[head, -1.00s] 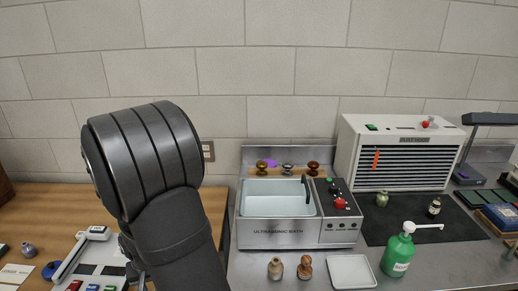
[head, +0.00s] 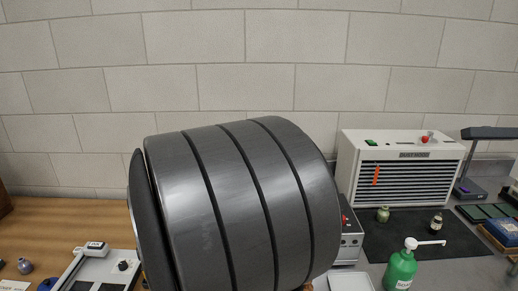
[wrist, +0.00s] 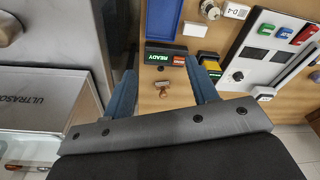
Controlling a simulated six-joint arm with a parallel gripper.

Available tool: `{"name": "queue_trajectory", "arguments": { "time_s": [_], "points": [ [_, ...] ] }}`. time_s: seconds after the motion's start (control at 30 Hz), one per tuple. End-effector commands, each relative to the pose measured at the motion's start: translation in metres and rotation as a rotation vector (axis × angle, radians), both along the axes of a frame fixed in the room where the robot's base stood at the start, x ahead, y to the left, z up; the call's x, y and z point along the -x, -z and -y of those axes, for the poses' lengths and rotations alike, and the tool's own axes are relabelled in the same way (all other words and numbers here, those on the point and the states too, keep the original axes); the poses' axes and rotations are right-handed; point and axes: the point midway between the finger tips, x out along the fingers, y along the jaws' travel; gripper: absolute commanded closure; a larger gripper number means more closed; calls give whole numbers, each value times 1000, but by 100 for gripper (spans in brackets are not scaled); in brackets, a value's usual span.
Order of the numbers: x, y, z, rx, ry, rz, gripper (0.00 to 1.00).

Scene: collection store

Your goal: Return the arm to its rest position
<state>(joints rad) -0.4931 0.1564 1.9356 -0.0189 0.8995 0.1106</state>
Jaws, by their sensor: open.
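My gripper (wrist: 163,78) shows in the wrist view, with its two blue fingers spread apart and nothing between them. It hangs above the wooden bench top (wrist: 172,105). A small brown stamp-like piece (wrist: 162,88) lies on the wood below the gap between the fingers. In the head view a large dark grey link of my arm fills the lower middle, and the gripper itself is not visible there.
The ultrasonic bath (wrist: 40,98) is close on the left in the wrist view; my arm hides most of it in the head view. A box marked READY (wrist: 166,56) lies ahead. The white fume unit (head: 400,170) and green pump bottle (head: 400,268) stand right.

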Motion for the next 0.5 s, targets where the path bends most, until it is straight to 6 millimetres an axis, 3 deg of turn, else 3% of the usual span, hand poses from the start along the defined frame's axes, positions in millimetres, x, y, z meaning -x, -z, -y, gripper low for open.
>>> {"name": "queue_trajectory", "arguments": {
  "time_s": [0.5],
  "points": [
    [0,-106,0,-2,0,4,47]
  ]
}}
